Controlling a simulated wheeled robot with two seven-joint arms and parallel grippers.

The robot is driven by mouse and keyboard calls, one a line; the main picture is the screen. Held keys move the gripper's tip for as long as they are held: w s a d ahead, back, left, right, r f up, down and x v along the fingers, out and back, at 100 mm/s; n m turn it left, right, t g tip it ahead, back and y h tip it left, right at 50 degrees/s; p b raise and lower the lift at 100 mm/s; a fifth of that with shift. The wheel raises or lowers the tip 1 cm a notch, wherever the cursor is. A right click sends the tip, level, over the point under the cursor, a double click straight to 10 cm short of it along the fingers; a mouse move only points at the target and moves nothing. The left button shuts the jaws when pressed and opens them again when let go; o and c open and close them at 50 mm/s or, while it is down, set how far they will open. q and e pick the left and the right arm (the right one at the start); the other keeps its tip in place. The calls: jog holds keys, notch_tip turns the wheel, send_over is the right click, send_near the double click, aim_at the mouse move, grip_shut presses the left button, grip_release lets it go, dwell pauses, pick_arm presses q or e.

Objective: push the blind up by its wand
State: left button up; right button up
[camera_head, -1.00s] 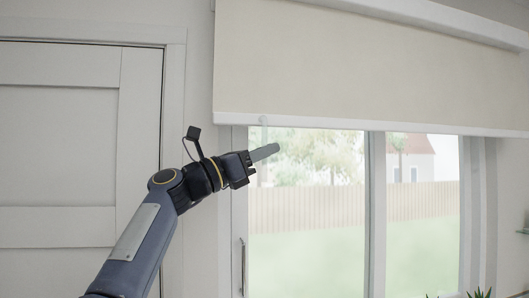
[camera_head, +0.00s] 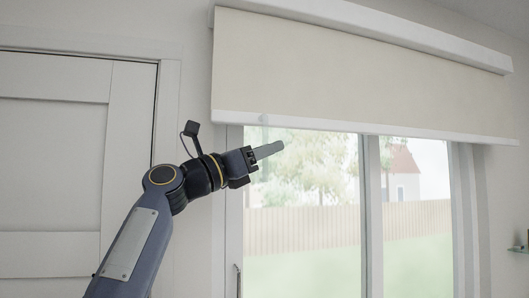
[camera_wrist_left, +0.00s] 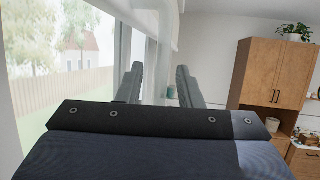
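The cream roller blind (camera_head: 350,75) covers the upper part of the window, with a white bottom bar (camera_head: 350,127) along its lower edge. A small pale fitting (camera_head: 264,118) sits on that bar near its left end; the wand below it is too faint to make out clearly. My left gripper (camera_head: 270,150) is just below the bar there, pointing right. In the left wrist view the two fingers of my left gripper (camera_wrist_left: 158,85) stand apart, with a pale blurred strip behind the gap; I cannot tell whether the wand is between them. My right gripper is out of view.
A white panelled door (camera_head: 55,170) is at the left. The sliding window (camera_head: 300,215) fills the middle below the blind. The white blind housing (camera_head: 370,28) runs along the top. The wrist view shows a wooden cabinet (camera_wrist_left: 275,75) with a plant (camera_wrist_left: 294,32) on it.

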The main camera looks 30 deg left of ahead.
pick_arm(q)
jog(key=shift+s+a+f, duration=0.15)
jog(key=shift+s+f, duration=0.05)
jog(key=shift+s, duration=0.05)
jog(key=b+v, duration=0.4)
jog(key=v, duration=0.3)
jog(key=shift+s+r, duration=0.1)
dwell(0.4)
